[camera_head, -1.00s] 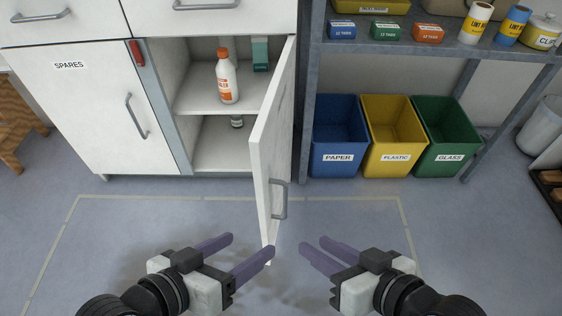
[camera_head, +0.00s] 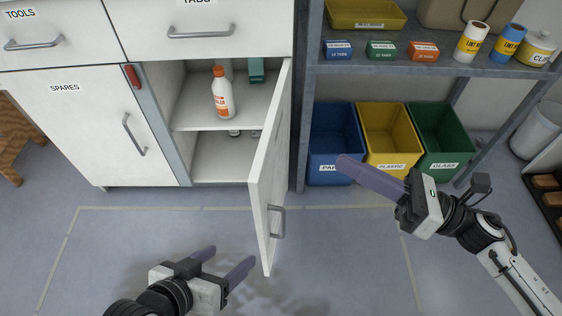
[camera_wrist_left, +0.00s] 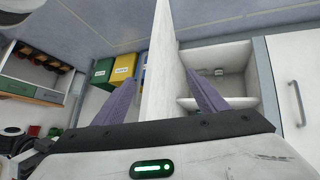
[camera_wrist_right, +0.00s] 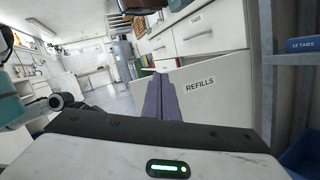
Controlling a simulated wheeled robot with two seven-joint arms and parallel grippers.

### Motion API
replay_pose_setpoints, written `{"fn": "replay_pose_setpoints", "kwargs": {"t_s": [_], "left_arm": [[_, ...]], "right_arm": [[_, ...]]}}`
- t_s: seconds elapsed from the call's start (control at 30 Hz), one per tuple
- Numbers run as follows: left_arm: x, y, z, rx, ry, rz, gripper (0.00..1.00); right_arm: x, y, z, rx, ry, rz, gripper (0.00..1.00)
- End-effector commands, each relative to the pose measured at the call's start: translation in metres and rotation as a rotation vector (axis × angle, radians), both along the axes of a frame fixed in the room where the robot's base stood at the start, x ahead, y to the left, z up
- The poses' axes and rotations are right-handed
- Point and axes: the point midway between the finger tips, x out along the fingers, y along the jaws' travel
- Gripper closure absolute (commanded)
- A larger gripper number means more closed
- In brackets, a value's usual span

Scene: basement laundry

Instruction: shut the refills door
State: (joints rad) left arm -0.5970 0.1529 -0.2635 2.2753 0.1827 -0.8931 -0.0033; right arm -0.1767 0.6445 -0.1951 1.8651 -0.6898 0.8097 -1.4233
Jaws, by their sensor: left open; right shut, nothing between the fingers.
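The refills door (camera_head: 271,160) is a white cabinet door standing wide open, swung out toward me, with a grey handle (camera_head: 276,222) on its right face. Its REFILLS label shows in the right wrist view, on the door's face (camera_wrist_right: 222,100). Behind it the open cabinet (camera_head: 215,155) holds an orange-and-white bottle (camera_head: 222,93) on its shelf. My left gripper (camera_head: 227,260) is open and empty, low and left of the door's free edge. My right gripper (camera_head: 343,163) is shut and empty, to the right of the door, its fingers pointing left toward the door's outer face.
The SPARES door (camera_head: 90,130) is shut at the left. Blue (camera_head: 331,140), yellow (camera_head: 388,138) and green (camera_head: 440,135) bins stand under a grey metal shelf (camera_head: 420,72) right of the cabinet. The floor in front is clear.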

Motion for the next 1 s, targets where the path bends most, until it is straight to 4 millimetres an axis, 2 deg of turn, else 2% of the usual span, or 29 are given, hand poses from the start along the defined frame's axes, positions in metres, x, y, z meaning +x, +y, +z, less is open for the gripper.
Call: {"fn": "replay_pose_setpoints", "kwargs": {"t_s": [0.03,0.13,0.27,0.37,0.47,0.8,1.0], "left_arm": [[-0.002,0.002,0.001,0.007,0.007,0.002,0.34],[-0.003,0.004,-0.001,0.019,0.012,0.005,0.34],[-0.004,0.006,-0.003,0.026,0.014,0.007,0.34],[-0.004,0.006,-0.004,0.027,0.015,0.007,0.34],[-0.004,0.006,-0.005,0.026,0.016,0.005,0.34],[-0.003,0.004,-0.005,0.027,0.020,-0.002,0.34],[-0.003,0.004,-0.006,0.028,0.023,-0.006,0.34]], "right_arm": [[-0.009,-0.003,-0.004,-0.094,-0.090,0.057,1.00],[-0.025,-0.009,-0.018,-0.221,-0.223,0.154,1.00],[-0.036,-0.014,-0.028,-0.294,-0.305,0.223,1.00],[-0.037,-0.009,-0.030,-0.303,-0.319,0.236,1.00],[-0.035,0.004,-0.029,-0.300,-0.320,0.236,1.00],[-0.021,0.075,-0.028,-0.296,-0.318,0.234,1.00],[-0.015,0.107,-0.028,-0.297,-0.317,0.233,1.00]]}}
